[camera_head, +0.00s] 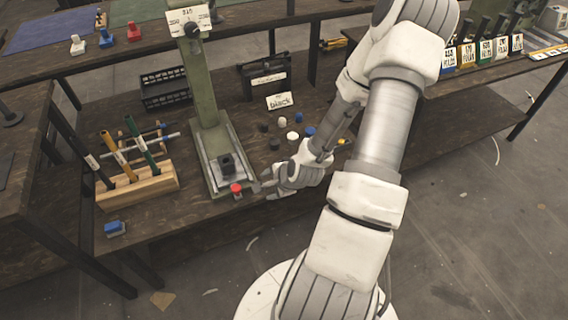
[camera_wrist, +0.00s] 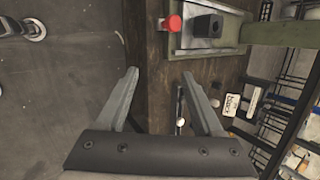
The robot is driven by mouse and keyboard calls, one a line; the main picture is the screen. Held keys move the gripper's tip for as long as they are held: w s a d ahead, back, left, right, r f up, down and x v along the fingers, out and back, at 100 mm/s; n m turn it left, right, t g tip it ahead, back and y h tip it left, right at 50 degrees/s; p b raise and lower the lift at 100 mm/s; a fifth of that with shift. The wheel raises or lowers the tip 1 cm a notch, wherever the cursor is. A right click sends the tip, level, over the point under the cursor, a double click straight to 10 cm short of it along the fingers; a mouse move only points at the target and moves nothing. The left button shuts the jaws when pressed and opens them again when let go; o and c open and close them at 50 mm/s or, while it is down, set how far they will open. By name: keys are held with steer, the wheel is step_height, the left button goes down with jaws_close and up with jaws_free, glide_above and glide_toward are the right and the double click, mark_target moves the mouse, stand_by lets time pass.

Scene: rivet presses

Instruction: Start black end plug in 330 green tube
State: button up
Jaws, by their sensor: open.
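My gripper (camera_head: 268,186) is low beside the front of the green press, with its fingers spread and empty in the wrist view (camera_wrist: 160,73). Several small end plugs, black (camera_head: 263,125), white and blue, stand on the bench behind it, near a sign reading "black" (camera_head: 279,101); my forearm may hide some. A green tube (camera_head: 143,143) leans in the wooden rack (camera_head: 140,188) at the left, beside a yellow and a black tube. I cannot read a number on it. The green press (camera_head: 201,80) has a black fixture (camera_head: 227,165) on its base; the fixture also shows in the wrist view (camera_wrist: 207,26).
A red button (camera_head: 236,188) sits at the front of the press base, close to my gripper. A blue block (camera_head: 115,228) lies at the bench's front left. Black bins (camera_head: 166,88) stand behind the press. Labelled tube holders (camera_head: 484,50) stand on the right bench.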

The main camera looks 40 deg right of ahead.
step_height(320, 180, down, 6)
steer(key=d+m+t+h+b, duration=0.1)
steer(key=d+m+t+b, duration=0.15)
steer(key=m, duration=0.55)
steer(key=m+t+h+b, duration=0.3)
steer(key=m+h, duration=0.3)
steer(key=m, duration=0.7)
glide_toward(286, 158)
steer(key=b+x, duration=0.2)
steer(key=b, duration=0.1)
steer(key=shift+w+d+f+b, duration=0.1)
steer(key=shift+w+f+b, duration=0.1)
steer(key=shift+f+b, duration=0.1)
steer(key=shift+b+x, duration=1.1)
steer(key=shift+x, duration=1.75)
steer(key=shift+w+r, duration=0.1)
steer(key=shift+r, duration=0.1)
jaws_close()
